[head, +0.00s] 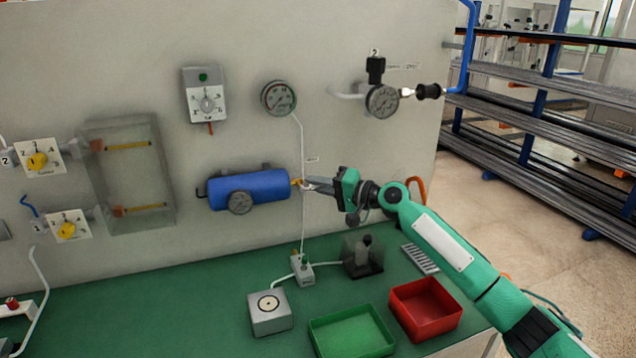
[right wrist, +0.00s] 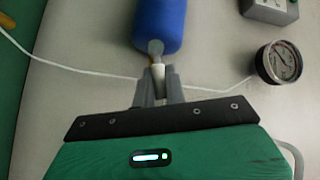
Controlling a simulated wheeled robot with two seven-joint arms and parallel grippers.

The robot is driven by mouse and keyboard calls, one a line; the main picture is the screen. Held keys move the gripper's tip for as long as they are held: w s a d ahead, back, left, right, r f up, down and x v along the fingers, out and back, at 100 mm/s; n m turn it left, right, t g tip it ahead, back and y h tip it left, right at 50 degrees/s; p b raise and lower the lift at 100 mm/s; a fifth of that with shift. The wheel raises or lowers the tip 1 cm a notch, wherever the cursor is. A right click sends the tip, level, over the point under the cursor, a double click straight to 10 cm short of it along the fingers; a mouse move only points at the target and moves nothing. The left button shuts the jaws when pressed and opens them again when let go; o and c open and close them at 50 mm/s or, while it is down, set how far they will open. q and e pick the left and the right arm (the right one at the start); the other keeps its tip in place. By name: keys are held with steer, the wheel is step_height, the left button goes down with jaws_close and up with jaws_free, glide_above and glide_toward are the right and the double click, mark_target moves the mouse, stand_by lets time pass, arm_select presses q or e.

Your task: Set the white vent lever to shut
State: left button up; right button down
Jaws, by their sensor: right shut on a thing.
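The blue tank (head: 250,189) is mounted level on the grey panel, with a gauge on its front and a brass-coloured fitting (head: 296,181) at its right end. The tank (right wrist: 160,22) also shows at the top of the right wrist view. The white vent lever (right wrist: 158,74) sticks out from the tank's end fitting. My right gripper (head: 310,185) reaches in from the right and is shut on the lever; its fingers (right wrist: 157,88) stand on both sides of it. The fingers hide most of the lever, so I cannot read its exact angle. My left gripper is not in view.
A white line runs down the panel from a round gauge (head: 278,98), close by the fingers. Below, the green bench holds a small white valve block (head: 302,270), a grey box (head: 270,312), a green tray (head: 352,335) and a red tray (head: 427,308). Shelving (head: 560,130) stands at right.

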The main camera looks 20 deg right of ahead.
mark_target(304, 188)
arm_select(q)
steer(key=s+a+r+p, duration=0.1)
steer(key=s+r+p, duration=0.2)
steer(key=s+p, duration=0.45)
arm_select(e)
steer(key=r+n+h, duration=0.1)
steer(key=r+n+g+h, duration=0.1)
steer(key=shift+a+r+n+g, duration=0.1)
steer(key=shift+a+n+g, duration=0.2)
steer(key=shift+a, duration=0.05)
steer(key=a+n+h+p, duration=0.1)
steer(key=h+p, duration=0.1)
steer(key=p, duration=0.2)
steer(key=a+n+g+h+p, duration=0.1)
steer(key=n+h+p, duration=0.1)
steer(key=p, duration=0.3)
steer(key=r+n+h+p, duration=0.1)
steer(key=h+p, duration=0.2)
steer(key=p, duration=0.1)
steer(key=shift+s+a+n+g+p, duration=0.1)
steer(key=shift+a+n+g+p, duration=0.2)
steer(key=shift+a+n+p, duration=0.1)
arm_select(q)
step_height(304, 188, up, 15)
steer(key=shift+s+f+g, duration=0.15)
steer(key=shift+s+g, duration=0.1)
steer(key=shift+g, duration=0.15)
arm_select(e)
steer(key=shift+f+h, duration=0.15)
steer(key=shift+h, duration=0.15)
